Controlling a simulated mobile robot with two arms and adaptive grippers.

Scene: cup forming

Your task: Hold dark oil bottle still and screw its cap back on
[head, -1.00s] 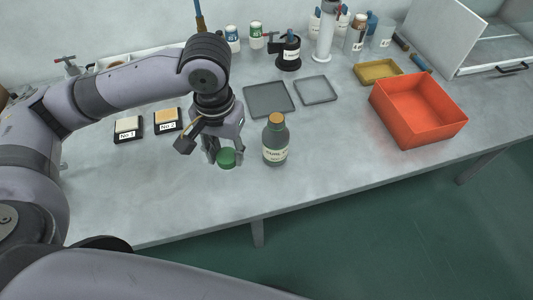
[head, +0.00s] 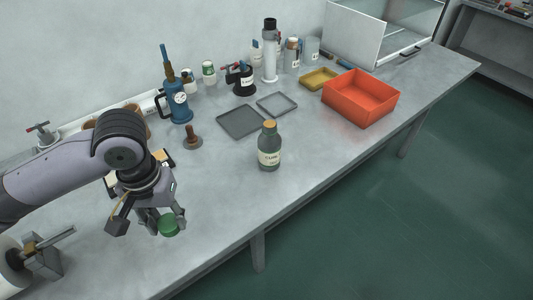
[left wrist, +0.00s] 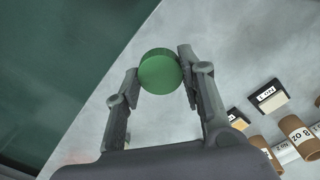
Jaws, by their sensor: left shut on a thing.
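The dark grey-green bottle (head: 269,150) stands upright near the middle of the bench in the head view. It has a pale label and an orange-tan top (head: 269,125); no green cap sits on it. My left gripper (head: 165,217) is shut on a round green cap (head: 169,226), left of the bottle and nearer the bench's front edge, well apart from it. In the left wrist view the green cap (left wrist: 160,72) sits between the tips of the two fingers. The bottle is not in the left wrist view. My right gripper is not in view.
Two grey trays (head: 241,134) lie behind the bottle. A yellow tray (head: 318,80) and an orange bin (head: 361,113) are to its right. A blue pump-like device (head: 177,104) and a small brown-handled stamp (head: 192,140) stand behind left. The bench between cap and bottle is clear.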

